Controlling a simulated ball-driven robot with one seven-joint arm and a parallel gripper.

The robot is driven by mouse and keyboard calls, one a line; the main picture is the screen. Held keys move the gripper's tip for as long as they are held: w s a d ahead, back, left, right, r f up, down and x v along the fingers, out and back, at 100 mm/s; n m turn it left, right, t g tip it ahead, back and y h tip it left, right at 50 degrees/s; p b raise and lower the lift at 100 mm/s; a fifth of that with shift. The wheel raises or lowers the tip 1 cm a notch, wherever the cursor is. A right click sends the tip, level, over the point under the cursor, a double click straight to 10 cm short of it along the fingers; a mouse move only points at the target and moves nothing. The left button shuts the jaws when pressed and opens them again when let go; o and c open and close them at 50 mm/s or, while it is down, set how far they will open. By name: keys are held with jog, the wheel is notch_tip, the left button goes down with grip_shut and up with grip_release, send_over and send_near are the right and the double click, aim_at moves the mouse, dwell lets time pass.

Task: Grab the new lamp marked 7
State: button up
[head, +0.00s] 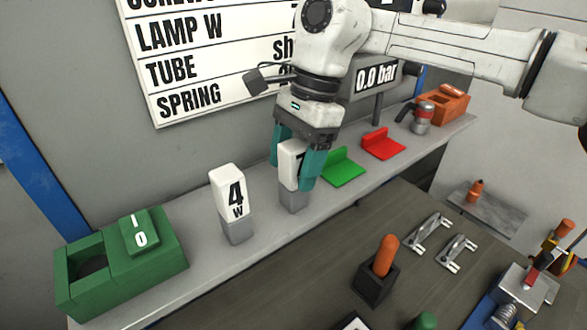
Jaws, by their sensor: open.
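A white block lamp (287,168) with a grey base stands upright on the grey shelf. Its face is mostly covered by a finger, and only part of a dark mark shows, so I cannot read its number. My gripper (293,174) points down over this lamp, with one teal finger on each side of it. The fingers are open, and I cannot tell whether either touches the lamp. To the left, another white lamp marked "4 W" (228,186) with a grey base stands upright on the shelf, apart from my gripper.
A green box (120,275) with an opening stands at the shelf's left end. Green (342,168) and red (383,145) brackets lie right of my gripper. A "0.0 bar" display (376,77) stands behind. An orange-handled tool in a black holder (375,280) stands on the lower bench.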

jog(key=shift+x, duration=0.95)
jog(key=c, duration=1.1)
